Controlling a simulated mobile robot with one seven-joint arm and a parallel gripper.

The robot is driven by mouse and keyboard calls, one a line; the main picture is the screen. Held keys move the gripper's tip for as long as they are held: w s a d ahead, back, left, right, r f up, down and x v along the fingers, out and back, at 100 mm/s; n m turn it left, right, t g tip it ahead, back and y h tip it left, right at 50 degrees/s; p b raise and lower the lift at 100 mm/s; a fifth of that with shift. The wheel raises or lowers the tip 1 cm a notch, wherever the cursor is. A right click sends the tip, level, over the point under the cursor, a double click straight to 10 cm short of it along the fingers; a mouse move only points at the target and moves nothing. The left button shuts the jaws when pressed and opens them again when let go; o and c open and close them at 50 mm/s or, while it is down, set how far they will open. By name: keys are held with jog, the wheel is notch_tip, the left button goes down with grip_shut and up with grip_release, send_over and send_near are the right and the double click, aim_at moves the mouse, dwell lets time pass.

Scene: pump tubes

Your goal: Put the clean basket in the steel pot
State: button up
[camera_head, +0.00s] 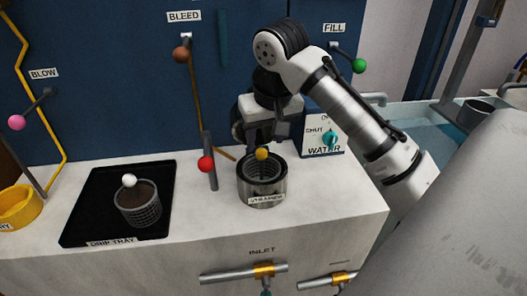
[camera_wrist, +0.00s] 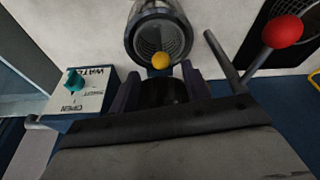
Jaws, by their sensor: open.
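The steel pot (camera_head: 262,195), labelled as a strainer, stands on the counter at the middle. A basket with a yellow knob (camera_head: 262,154) appears to sit inside it; in the wrist view its perforated mesh (camera_wrist: 153,38) shows within the pot's rim, below the yellow knob (camera_wrist: 161,61). Most of this basket is hidden by the pot wall. My gripper (camera_head: 266,138) is open just above the pot, its fingers (camera_wrist: 161,82) apart close to the yellow knob. I cannot tell if they touch it. Another mesh basket (camera_head: 140,208), white-knobbed and filled with dark matter, stands on the drip tray.
The black drip tray (camera_head: 83,215) lies left of the pot. A red-knobbed lever (camera_head: 206,164) rises close to the pot's left. The water valve box (camera_head: 322,138) stands behind right. A yellow container (camera_head: 18,208) is at far left.

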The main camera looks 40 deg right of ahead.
jog(key=v, duration=0.5)
dwell(1.2)
